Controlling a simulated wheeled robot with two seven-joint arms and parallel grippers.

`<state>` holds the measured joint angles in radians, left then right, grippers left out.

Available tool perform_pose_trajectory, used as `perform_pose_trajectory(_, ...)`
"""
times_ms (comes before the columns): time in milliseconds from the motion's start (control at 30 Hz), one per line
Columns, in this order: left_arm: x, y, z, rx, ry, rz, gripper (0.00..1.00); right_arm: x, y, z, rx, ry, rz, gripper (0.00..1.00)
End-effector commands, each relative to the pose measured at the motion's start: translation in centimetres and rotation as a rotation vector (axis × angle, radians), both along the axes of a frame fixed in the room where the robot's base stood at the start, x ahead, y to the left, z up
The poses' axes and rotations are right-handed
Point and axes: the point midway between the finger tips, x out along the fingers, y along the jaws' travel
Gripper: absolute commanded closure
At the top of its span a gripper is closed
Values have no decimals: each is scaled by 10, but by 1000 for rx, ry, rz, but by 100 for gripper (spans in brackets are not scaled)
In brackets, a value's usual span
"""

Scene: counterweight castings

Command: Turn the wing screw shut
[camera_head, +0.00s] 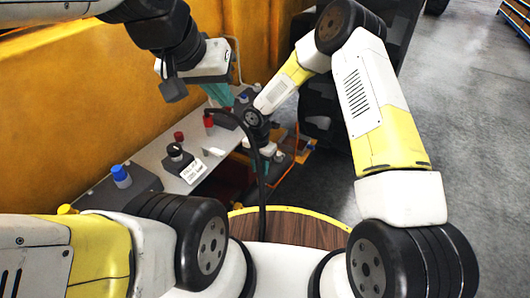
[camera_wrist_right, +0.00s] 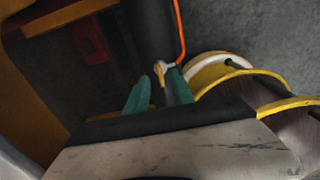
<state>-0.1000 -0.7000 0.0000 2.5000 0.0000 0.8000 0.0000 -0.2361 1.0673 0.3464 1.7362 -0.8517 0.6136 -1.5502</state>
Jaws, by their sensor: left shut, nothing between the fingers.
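In the right wrist view, a small tan and whitish piece (camera_wrist_right: 159,73), which may be the wing screw, shows between and just beyond my fingertips. It is too small and blurred to tell its turn or seating. My right gripper (camera_wrist_right: 160,88) has its two teal fingers apart around it, with a visible gap on the left side.
A grey shelf (camera_head: 150,155) along the yellow wall carries blue knobs (camera_head: 121,175), red knobs (camera_head: 179,136), a black knob (camera_head: 175,150) and a white label (camera_head: 193,171). An orange cable (camera_wrist_right: 180,35) runs near the right fingertips. Open grey floor (camera_head: 470,130) lies right.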

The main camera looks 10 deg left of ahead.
Motion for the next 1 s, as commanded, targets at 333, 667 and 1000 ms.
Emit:
perform_pose_trajectory(333, 0, 0, 0, 0, 0, 0, 100, 0, 0, -24, 0, 0, -2, 71)
perform_pose_trajectory(667, 0, 0, 0, 0, 0, 0, 100, 0, 0, -24, 0, 0, -3, 100)
perform_pose_trajectory(1000, 0, 0, 0, 0, 0, 0, 100, 0, 0, -24, 0, 0, -12, 100)
